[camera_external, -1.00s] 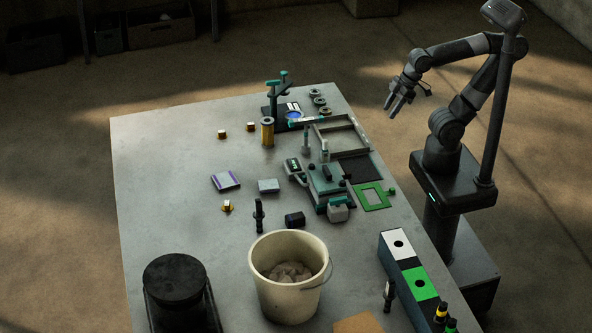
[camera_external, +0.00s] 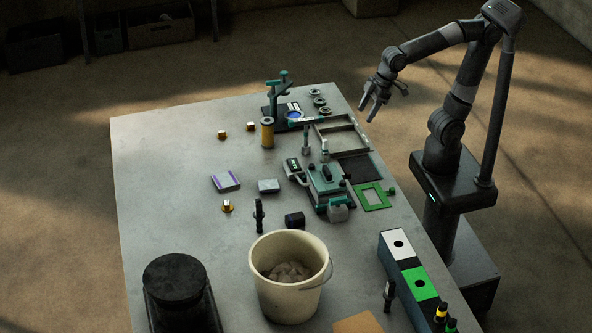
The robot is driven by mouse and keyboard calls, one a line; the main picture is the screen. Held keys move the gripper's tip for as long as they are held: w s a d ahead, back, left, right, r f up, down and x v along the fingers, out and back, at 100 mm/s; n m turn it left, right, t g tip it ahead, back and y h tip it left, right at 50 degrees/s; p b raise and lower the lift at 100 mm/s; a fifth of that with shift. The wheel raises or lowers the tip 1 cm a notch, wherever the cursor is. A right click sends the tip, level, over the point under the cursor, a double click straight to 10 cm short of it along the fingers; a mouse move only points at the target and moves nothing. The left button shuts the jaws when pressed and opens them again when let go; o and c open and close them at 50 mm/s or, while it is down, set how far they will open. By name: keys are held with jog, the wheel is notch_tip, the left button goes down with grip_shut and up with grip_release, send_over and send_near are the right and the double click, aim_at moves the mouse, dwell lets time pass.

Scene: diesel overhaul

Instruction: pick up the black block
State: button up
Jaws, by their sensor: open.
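The black block (camera_external: 295,219) lies on the grey table just behind the cream bucket, left of the teal device. It is small and dark, with nothing on top of it. My gripper (camera_external: 368,109) is open and empty, its fingers pointing down. It hangs in the air by the table's back right edge, well above and to the right of the block.
The bucket (camera_external: 262,290) with grey lumps stands close in front of the block. A black upright tool (camera_external: 259,214) stands to its left, and the teal device (camera_external: 327,181) to its right. The table (camera_external: 165,165) is clear at the left.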

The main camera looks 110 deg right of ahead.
jog(key=w+a, duration=0.4)
jog(key=w, duration=0.5)
send_near(297, 216)
jog(key=shift+n+g, duration=0.3)
jog(key=shift+g, duration=0.1)
jog(key=x, duration=0.2)
jog(key=w+x, duration=0.1)
jog(key=x, duration=0.2)
jog(key=shift+a+r, duration=0.15)
jog(key=shift+a, duration=0.1)
jog(key=x, duration=0.5)
jog(key=shift+s+d, duration=0.15)
jog(key=shift+d, duration=0.25)
jog(key=c, duration=1.1)
